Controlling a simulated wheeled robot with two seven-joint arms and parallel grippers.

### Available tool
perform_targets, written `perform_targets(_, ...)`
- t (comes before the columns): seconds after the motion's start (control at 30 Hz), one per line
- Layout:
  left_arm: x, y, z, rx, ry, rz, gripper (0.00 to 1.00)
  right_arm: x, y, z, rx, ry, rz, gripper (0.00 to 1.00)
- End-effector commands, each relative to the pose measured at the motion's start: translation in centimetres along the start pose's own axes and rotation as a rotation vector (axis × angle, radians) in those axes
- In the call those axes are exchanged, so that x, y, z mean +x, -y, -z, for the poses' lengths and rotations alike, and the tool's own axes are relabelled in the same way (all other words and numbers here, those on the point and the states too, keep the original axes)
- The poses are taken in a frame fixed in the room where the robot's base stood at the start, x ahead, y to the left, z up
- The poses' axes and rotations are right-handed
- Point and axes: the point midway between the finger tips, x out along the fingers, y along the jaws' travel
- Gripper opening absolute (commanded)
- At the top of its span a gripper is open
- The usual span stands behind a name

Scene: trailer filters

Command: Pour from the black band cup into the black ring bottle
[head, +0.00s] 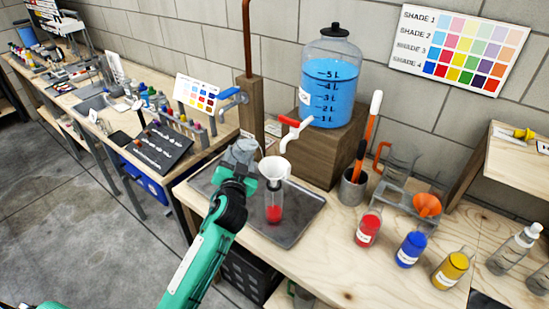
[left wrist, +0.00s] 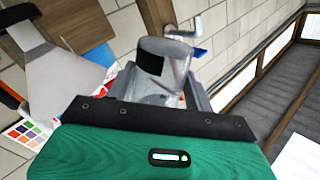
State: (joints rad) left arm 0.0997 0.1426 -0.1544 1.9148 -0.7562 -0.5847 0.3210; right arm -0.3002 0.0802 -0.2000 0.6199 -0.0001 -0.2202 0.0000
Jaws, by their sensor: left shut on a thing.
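My left gripper (head: 247,168) is shut on a clear grey cup (head: 241,151) above the left part of the tray. In the left wrist view the cup (left wrist: 163,62) sits between the grey fingers, with a black patch on its side; it looks tilted. A clear bottle (head: 273,207) with red liquid in its lower part stands upright on the tray. A white funnel (head: 275,168) sits in its mouth, just right of the cup; the funnel also shows at left in the left wrist view (left wrist: 62,82). My right gripper is out of view.
The dark tray (head: 290,238) lies on the wooden bench. A large jar of blue liquid (head: 330,85) stands on a wooden block behind. A grey holder with tools (head: 352,187) and red (head: 368,229), blue (head: 411,250) and yellow (head: 450,268) bottles stand to the right.

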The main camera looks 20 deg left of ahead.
Motion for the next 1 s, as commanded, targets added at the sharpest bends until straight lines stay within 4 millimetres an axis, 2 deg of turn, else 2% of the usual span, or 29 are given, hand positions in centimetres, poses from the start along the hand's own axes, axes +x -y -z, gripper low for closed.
perform_targets(1.0, -0.06, -0.20, 0.74, 0.082, -0.015, 0.005, 0.23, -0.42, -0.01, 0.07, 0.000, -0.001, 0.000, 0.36)
